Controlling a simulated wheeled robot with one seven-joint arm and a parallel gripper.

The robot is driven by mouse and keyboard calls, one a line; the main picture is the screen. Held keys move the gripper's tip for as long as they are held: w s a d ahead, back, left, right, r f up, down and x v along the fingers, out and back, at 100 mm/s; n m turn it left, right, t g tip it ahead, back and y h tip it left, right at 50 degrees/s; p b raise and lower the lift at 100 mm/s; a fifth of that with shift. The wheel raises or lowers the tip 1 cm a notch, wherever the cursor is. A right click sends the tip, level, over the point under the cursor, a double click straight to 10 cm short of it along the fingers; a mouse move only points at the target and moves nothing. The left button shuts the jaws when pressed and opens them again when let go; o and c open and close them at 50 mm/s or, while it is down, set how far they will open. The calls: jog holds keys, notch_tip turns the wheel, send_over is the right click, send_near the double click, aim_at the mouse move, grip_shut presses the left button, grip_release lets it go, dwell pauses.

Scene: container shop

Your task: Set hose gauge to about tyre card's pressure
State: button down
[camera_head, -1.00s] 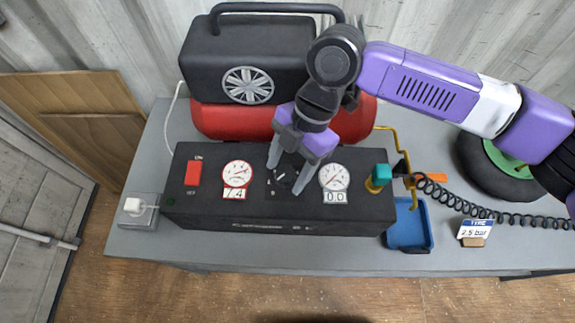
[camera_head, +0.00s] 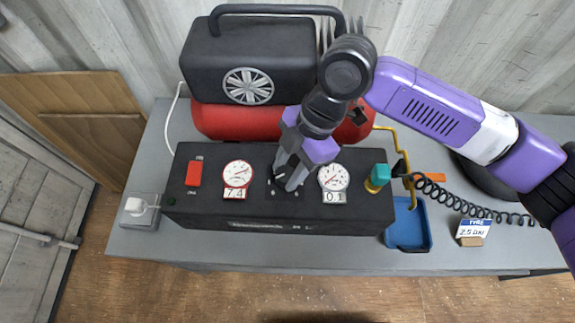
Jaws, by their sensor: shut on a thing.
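The black control box (camera_head: 340,209) stands on the grey bench. My gripper (camera_head: 288,180) is shut on the dark knob (camera_head: 282,186) between the two gauges; its fingers hide much of the knob. The hose gauge (camera_head: 333,177), right of the knob, has a display (camera_head: 334,197) that seems to read 0.1. The left gauge (camera_head: 237,174), with a red rim, has a display reading 7.4. The tyre card (camera_head: 472,229) stands at the right and reads 2.5 bar.
A red switch (camera_head: 194,173) is at the box's left, and a teal-capped valve (camera_head: 378,175) at its right. A coiled black hose (camera_head: 455,202) runs right above a blue tray (camera_head: 422,236). The compressor (camera_head: 250,60) stands behind.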

jog(key=m, duration=0.2)
jog(key=m+t, duration=0.1)
jog(key=m, duration=0.1)
jog(key=shift+s+m+t+y, duration=0.15)
jog(key=shift+m+t+y, duration=0.15)
jog(key=m+t, duration=0.2)
jog(key=m, duration=0.3)
jog(key=shift+s+m, duration=0.15)
jog(key=shift+m, duration=0.15)
jog(key=m+t, duration=0.1)
jog(key=m, duration=0.1)
jog(key=m+h+p, duration=0.1)
jog(key=m, duration=0.2)
jog(key=shift+s+a+t+h, duration=0.1)
jog(key=shift+s+t+h, duration=0.1)
jog(key=shift+t+h, duration=0.15)
jog(key=m+h+p, duration=0.1)
jog(key=m, duration=0.2)
jog(key=shift+t, duration=0.35)
jog(key=shift+m+p, duration=0.6)
jog(key=shift+m, duration=0.1)
jog(key=shift+f, duration=0.1)
jog(key=c, duration=0.9)
grip_release()
